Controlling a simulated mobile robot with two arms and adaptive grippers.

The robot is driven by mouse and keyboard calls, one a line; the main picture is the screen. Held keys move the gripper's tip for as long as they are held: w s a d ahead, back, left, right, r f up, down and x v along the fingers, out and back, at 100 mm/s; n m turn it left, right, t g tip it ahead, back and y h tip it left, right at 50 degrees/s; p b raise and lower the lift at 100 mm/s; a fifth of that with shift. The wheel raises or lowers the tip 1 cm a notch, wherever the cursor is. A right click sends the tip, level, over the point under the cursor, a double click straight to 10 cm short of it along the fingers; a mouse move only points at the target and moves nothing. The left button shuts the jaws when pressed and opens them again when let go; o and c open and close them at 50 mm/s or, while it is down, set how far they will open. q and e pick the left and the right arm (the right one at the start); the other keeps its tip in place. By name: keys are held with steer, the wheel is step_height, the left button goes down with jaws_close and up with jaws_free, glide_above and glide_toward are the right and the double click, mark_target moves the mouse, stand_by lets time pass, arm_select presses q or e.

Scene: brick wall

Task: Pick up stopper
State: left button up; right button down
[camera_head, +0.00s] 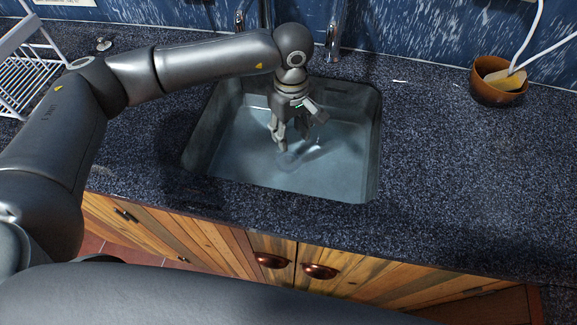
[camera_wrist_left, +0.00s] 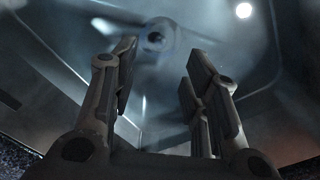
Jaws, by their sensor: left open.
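My left gripper (camera_head: 294,138) points down into the metal sink (camera_head: 235,150), its fingers apart with nothing between them. In the left wrist view the open fingers of this gripper (camera_wrist_left: 160,70) frame a blurred round fitting with a dark knob at its centre, which looks like the stopper (camera_wrist_left: 155,38) on the sink floor. It lies beyond the fingertips, apart from them. In the head view the fingers partly cover this round spot (camera_head: 289,160). My right gripper is out of view.
Sink walls surround the left gripper. A faucet (camera_head: 335,35) stands behind the sink. A brown bowl (camera_head: 497,93) with utensils is at the back right, and a white rack (camera_head: 25,75) at the far left. A small metal piece (camera_head: 103,44) lies near it. The right counter is clear.

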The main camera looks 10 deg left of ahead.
arm_select(q)
glide_above(288, 157)
steer(key=f, duration=0.5)
steer(key=shift+s+d+f, duration=0.15)
steer(key=shift+s+d, duration=0.05)
steer(key=shift+d, duration=0.15)
steer(key=f, duration=0.1)
steer(key=f+p, duration=0.1)
steer(key=f, duration=0.3)
steer(key=shift+w+a, duration=0.2)
steer(key=shift+a, duration=0.1)
jaws_close()
